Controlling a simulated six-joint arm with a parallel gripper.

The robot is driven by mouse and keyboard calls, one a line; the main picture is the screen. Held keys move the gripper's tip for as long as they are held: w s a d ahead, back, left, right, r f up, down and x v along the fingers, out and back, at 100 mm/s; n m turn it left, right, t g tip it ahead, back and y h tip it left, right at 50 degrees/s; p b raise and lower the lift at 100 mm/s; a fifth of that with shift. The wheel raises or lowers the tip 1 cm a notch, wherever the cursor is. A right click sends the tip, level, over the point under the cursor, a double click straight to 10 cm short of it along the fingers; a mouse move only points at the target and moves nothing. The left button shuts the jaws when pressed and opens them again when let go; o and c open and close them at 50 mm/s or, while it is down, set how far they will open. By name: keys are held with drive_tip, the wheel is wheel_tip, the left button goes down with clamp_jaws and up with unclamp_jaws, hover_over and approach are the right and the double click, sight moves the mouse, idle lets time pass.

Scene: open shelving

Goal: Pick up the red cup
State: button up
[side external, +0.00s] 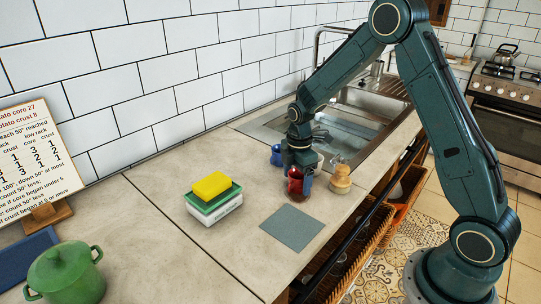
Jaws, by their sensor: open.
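The red cup (295,186) stands on the grey counter, left of the sink's near corner. My gripper (298,176) points down right at the red cup and covers its upper part. One finger shows at the cup's right side; the other is hard to make out. The jaws are open, and I cannot tell whether they touch the cup.
A blue cup (276,155) stands close behind the gripper on the left. A wooden pepper-mill-like item (340,178) stands close on the right. A grey square mat (291,228) lies in front.

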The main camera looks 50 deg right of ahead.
drive_tip(key=shift+f, duration=0.45)
drive_tip(key=shift+c, duration=0.5)
drive_tip(key=c, duration=1)
